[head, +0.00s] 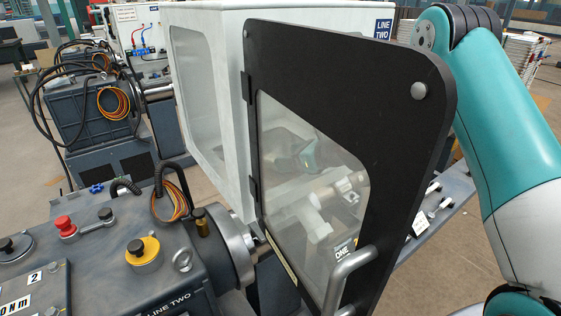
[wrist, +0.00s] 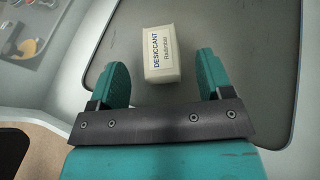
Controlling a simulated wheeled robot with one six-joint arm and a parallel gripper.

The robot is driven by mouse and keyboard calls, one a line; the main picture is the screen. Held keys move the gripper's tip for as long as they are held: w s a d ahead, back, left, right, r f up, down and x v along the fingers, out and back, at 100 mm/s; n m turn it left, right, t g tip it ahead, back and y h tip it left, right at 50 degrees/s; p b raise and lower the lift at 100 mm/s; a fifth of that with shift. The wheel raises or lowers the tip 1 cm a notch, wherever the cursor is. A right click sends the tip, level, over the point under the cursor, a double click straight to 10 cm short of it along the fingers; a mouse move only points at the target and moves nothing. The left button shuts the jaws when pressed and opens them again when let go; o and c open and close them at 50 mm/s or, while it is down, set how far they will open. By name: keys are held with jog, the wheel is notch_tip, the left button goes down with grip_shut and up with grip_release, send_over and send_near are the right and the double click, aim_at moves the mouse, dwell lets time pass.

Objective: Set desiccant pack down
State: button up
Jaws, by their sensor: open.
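The desiccant pack (wrist: 162,54) is a small whitish box with "DESICCANT" printed on it. In the wrist view it lies on a grey panel or tray surface (wrist: 258,65), just beyond and between my fingertips. My gripper (wrist: 162,85) is open, with its two teal fingers spread and a gap between each finger and the pack. In the head view the pack is not visible. My arm reaches behind the open black-framed door (head: 350,90), and part of it shows dimly through the door's window.
The door with its handle (head: 345,275) stands open in front of a pale enclosure (head: 215,100). In the wrist view, bare grey surface surrounds the pack.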

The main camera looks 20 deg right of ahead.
jog(key=b+v, duration=0.2)
jog(key=v, duration=0.6)
jog(key=shift+r, duration=0.1)
dwell(0.8)
